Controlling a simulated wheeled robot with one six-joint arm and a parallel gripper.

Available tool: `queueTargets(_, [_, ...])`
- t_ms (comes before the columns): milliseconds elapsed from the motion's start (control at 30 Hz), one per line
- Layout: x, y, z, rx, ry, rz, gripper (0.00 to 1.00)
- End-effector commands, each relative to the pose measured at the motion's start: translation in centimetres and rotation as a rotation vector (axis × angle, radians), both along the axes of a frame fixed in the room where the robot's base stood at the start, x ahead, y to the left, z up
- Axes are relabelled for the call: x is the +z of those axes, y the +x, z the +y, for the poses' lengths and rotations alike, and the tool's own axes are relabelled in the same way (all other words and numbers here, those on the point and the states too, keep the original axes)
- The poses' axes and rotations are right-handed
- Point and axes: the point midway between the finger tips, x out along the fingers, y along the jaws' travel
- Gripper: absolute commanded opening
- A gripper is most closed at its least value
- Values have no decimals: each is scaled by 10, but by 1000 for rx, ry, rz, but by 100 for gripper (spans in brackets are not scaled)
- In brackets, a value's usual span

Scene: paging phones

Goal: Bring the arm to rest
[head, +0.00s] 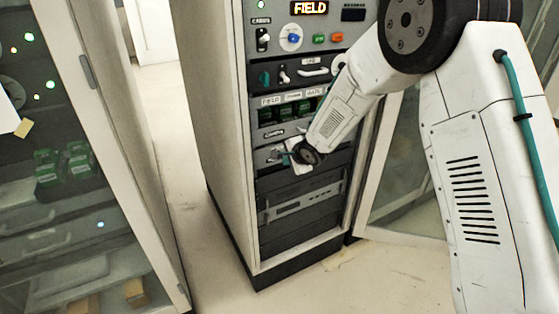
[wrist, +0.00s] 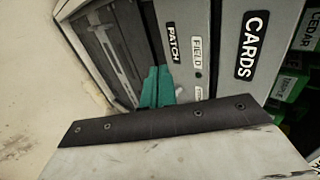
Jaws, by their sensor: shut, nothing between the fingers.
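My gripper (head: 286,158) is at the front of the tall equipment rack (head: 212,120), at a panel below the row of green cards. In the wrist view its teal fingers (wrist: 157,88) are together with nothing between them. They are close to a grey panel with PATCH (wrist: 173,42) and FIELD labels. I cannot tell whether the fingertips touch the panel. My white arm reaches down and left from the upper right of the head view, and its wrist hides part of the panel.
Above are green cards (head: 286,116), switches, a blue knob (head: 291,38) and a lit FIELD display (head: 309,7). A glass-fronted cabinet (head: 140,150) stands at the left. An open glass door (head: 405,195) is behind my arm. Pale floor (head: 180,165) lies between cabinet and rack.

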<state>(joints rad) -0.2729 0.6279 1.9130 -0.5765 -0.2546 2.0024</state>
Motion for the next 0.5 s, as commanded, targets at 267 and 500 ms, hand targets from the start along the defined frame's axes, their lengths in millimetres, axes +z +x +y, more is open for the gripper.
queueTargets(267, [38,-40,-8,13,-2,2,0])
queueTargets(500, [49,-53,-15,25,-16,-2,0])
